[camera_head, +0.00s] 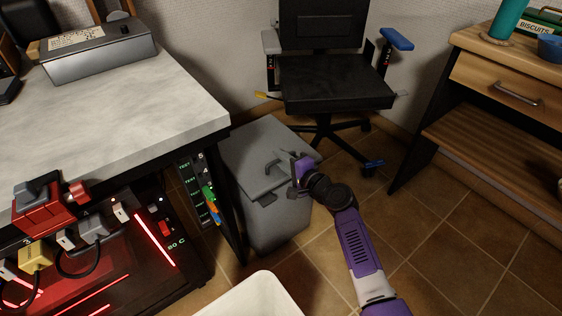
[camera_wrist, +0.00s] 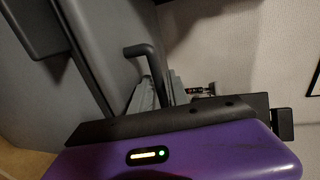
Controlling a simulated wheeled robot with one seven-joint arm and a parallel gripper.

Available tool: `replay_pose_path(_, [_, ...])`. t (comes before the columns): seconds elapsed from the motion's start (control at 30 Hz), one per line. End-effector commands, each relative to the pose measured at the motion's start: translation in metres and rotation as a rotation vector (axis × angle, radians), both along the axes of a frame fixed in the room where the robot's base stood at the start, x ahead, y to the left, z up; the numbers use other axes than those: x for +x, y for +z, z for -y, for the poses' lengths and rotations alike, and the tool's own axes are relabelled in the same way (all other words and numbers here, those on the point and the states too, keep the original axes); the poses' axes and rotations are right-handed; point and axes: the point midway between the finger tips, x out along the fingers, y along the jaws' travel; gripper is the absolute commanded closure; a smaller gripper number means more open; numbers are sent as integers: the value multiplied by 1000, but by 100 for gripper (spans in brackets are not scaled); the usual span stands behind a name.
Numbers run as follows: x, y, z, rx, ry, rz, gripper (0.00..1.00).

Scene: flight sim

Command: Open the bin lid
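The grey bin (camera_head: 272,222) stands on the tiled floor beside the table leg. Its flat lid (camera_head: 250,150) is closed and has a raised bar handle (camera_head: 277,162). My gripper (camera_head: 291,175) is over the right part of the lid, just right of the handle. In the wrist view the dark handle (camera_wrist: 149,66) rises from the grey lid (camera_wrist: 108,55), close in front of my gripper's purple body.
A worktop (camera_head: 130,110) with a dark, red-lit machine (camera_head: 130,250) below it is to the left. An office chair (camera_head: 335,95) stands behind the bin. A wooden cabinet (camera_head: 480,130) is at the right. A white container (camera_head: 250,298) is in front. Floor at lower right is clear.

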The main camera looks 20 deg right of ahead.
Motion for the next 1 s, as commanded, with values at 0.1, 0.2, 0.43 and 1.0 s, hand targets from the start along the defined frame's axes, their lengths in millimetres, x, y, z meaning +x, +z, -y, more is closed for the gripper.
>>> replay_pose_path(0.1, [2,-1,-1,0,0,-1,79])
replay_pose_path(0.2, [1,-1,-1,0,0,-1,79])
replay_pose_path(0.43, [1,-1,0,0,0,-1,100])
replay_pose_path(1.0, [1,-1,0,0,-1,-1,100])
